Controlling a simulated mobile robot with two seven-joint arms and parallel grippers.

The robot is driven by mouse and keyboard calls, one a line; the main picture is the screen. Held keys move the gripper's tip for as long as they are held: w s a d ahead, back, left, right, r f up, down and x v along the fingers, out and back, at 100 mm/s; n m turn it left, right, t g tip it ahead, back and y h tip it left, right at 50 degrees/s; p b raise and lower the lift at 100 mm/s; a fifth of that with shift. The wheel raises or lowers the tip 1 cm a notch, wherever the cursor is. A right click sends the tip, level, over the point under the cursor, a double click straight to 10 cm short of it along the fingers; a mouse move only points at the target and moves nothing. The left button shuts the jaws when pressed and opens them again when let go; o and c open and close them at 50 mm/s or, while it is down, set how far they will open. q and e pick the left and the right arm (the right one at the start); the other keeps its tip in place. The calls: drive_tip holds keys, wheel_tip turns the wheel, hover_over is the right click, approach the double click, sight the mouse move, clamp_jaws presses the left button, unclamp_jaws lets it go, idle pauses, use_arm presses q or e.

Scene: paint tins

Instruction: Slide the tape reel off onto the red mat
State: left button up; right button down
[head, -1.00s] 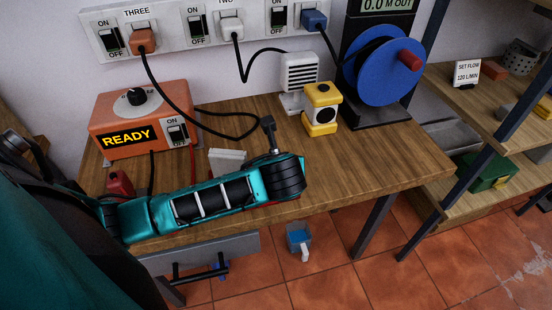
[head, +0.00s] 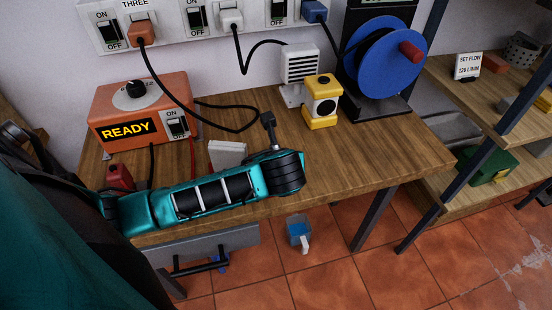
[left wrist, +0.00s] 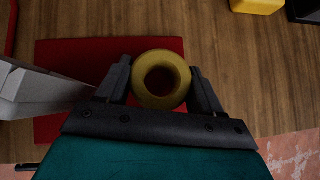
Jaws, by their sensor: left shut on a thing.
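The yellow tape reel (left wrist: 183,82) shows in the left wrist view as a ring seen from above, with its hole open to the camera. My left gripper (left wrist: 158,70) is shut on it, one dark finger on each side. The red mat (left wrist: 70,55) lies below and behind the reel, to the left and under the gripper. I cannot tell whether the reel touches the mat. My right gripper is in neither view.
A pale block (head: 228,154) stands close to my left wrist; a pale object (left wrist: 40,90) nears the left finger. An orange READY box (head: 140,110), a yellow-and-black object (head: 323,101) and a blue wheel (head: 380,65) stand farther back.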

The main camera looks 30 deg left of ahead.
use_arm(q)
drive_tip(key=shift+f, duration=0.15)
drive_tip(key=o, duration=1.2)
drive_tip(key=shift+o, duration=0.2)
drive_tip(key=shift+s+d+r, duration=0.2)
drive_tip(key=shift+r, duration=0.15)
drive_tip(key=p+v, duration=0.1)
drive_tip(key=v, duration=1.1)
drive_tip(key=shift+s, duration=0.1)
drive_tip(key=shift+d, duration=0.1)
